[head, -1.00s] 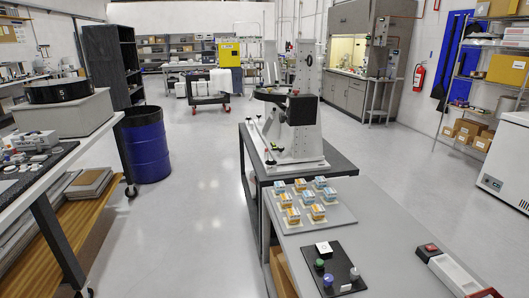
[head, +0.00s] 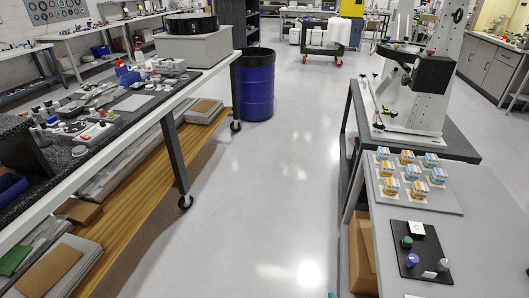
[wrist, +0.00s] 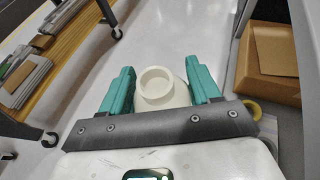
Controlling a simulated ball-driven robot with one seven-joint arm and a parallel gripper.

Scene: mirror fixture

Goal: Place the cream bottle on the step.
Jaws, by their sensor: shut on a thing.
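The cream bottle (wrist: 158,88) is in the wrist view, seen from its round open-looking top. My gripper (wrist: 159,70) has two teal fingers, one on each side of the bottle, and is shut on it. The bottle is held above the floor, clear of any table; its lower part is hidden. In the head view the bottle does not show. A dark speckled raised block (head: 22,150) stands on the left bench at the picture's left edge; I cannot tell whether it is the step.
The left bench (head: 150,92) carries many small parts and has a wooden lower shelf (head: 135,210). A blue drum (head: 256,88) stands beyond its end. A grey table (head: 480,240) with small boxes (head: 408,172) is at right. The aisle floor (head: 265,190) between is clear.

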